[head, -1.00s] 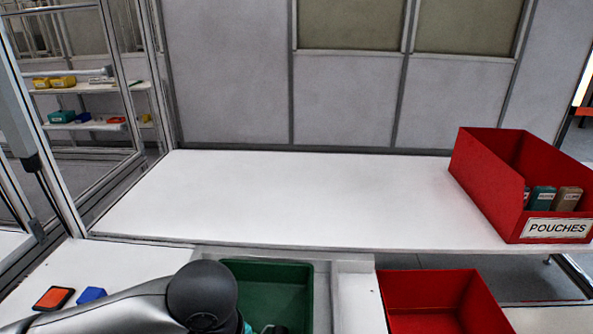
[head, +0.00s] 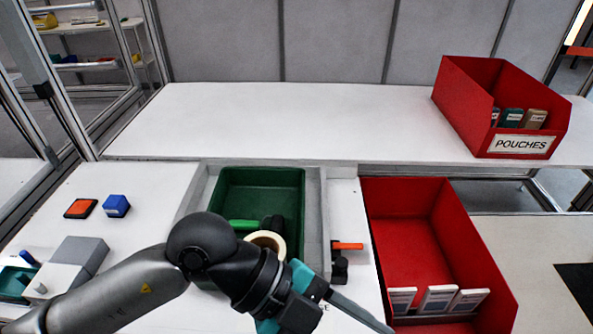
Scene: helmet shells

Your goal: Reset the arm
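My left arm (head: 125,285) comes in from the lower left, bent at a dark rounded joint, and crosses in front of the green bin. Its dark wrist with teal parts ends in my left gripper (head: 345,305), low in the middle. One long grey finger points down and right toward the red bin's left wall. The other finger is not clearly seen, so I cannot tell its opening. No held object shows. My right gripper is not in view.
A green bin (head: 262,190) holds a tape roll (head: 266,240) and a green-handled tool. An open red bin (head: 410,240) holds several white packs. The red POUCHES bin (head: 470,105) stands on the mostly bare white bench (head: 290,120). Orange and blue pads (head: 116,206) lie left.

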